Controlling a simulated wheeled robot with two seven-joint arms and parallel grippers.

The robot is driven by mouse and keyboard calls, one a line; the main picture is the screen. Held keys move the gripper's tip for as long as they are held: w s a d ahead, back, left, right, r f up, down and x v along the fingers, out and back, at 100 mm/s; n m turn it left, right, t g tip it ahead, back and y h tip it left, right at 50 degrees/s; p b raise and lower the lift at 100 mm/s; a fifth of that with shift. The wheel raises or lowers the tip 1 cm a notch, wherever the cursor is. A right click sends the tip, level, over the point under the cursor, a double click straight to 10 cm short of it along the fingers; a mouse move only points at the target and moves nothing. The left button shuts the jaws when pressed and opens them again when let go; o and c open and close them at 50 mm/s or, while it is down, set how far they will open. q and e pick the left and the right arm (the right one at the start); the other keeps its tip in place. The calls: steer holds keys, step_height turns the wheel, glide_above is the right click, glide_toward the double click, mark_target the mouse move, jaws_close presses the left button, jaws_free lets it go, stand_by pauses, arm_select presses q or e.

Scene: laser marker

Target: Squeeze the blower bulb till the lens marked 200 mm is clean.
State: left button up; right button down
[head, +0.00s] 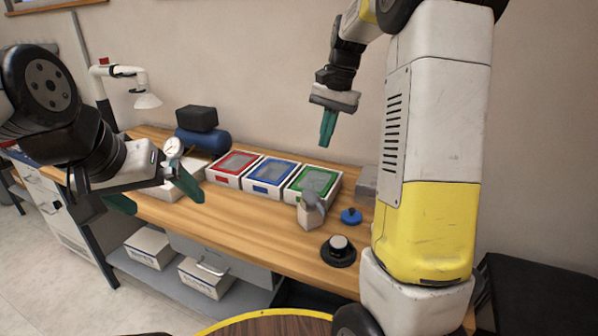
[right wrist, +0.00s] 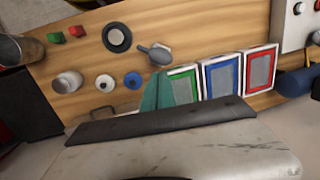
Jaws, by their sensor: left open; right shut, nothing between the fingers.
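A grey rounded object with a narrow end, which looks like the blower bulb (head: 311,207), is on the bench in front of the green-framed tray; the right wrist view shows it too (right wrist: 158,54). A small blue disc with a knob-like centre (head: 351,215) lies to its right and could be a lens; it also shows in the right wrist view (right wrist: 132,80) beside a pale disc (right wrist: 105,83). No 200 mm marking is readable. My right gripper (head: 327,128) is shut and empty, above the bench behind the trays. My left gripper (head: 156,196) is open and empty at the bench's left.
Trays framed red (head: 234,163), blue (head: 269,173) and green (head: 314,180) stand in a row. A black round base with a pale top (head: 339,250) is near the front edge.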

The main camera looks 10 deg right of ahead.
mark_target(313, 192)
steer(key=shift+w, duration=0.2)
steer(key=shift+f, duration=0.15)
steer(key=f, duration=0.4)
steer(key=a+f, duration=0.1)
steer(key=f, duration=0.4)
steer(key=a+f, duration=0.1)
steer(key=f, duration=0.3)
steer(key=shift+a+f, duration=0.25)
steer(key=shift+f, duration=0.05)
steer(key=shift+f, duration=0.95)
steer(key=shift+s, duration=0.1)
step_height(313, 192, up, 14)
steer(key=d, duration=0.2)
steer(key=shift+d, duration=0.25)
